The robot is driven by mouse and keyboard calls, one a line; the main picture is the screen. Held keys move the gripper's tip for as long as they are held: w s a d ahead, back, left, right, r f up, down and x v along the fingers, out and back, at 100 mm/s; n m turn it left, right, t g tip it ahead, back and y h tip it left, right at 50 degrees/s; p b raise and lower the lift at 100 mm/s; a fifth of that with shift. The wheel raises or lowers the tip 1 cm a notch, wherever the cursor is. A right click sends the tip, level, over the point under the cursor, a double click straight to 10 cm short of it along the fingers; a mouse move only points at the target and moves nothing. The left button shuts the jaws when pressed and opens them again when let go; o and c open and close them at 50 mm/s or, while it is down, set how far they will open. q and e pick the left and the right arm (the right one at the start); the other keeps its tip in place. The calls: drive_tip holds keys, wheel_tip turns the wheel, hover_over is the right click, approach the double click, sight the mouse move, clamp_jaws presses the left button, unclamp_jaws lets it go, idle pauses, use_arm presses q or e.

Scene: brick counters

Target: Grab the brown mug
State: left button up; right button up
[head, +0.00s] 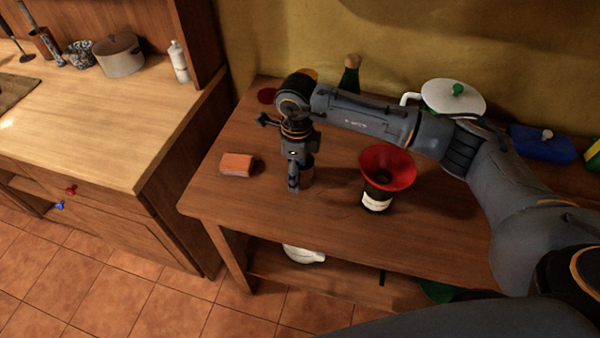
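My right arm comes in from the right, and its gripper (294,184) points down at the wooden table (335,227), left of the red funnel. A small brown object, apparently the brown mug (308,176), stands on the table right at the fingers. It is mostly hidden behind the gripper, so its rim and handle do not show clearly. The fingers overlap it from this angle; I cannot tell whether they are closed on it. My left gripper is not in view.
An orange block (237,164) lies left of the gripper. A red funnel (388,166) sits over a dark labelled bottle (376,200) to the right. A green bottle (350,76), a white lidded pot (453,98) and a blue box (542,144) stand behind. The table's front is clear.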

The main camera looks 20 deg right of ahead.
drive_tip(key=f, duration=0.1)
drive_tip(key=f+p, duration=0.1)
drive_tip(key=f, duration=0.1)
drive_tip(key=f+p, duration=0.1)
drive_tip(key=shift+s+a+f, duration=0.1)
drive_tip(key=shift+s+f, duration=0.15)
drive_tip(key=shift+s, duration=0.1)
drive_tip(key=shift+f, duration=0.3)
clamp_jaws()
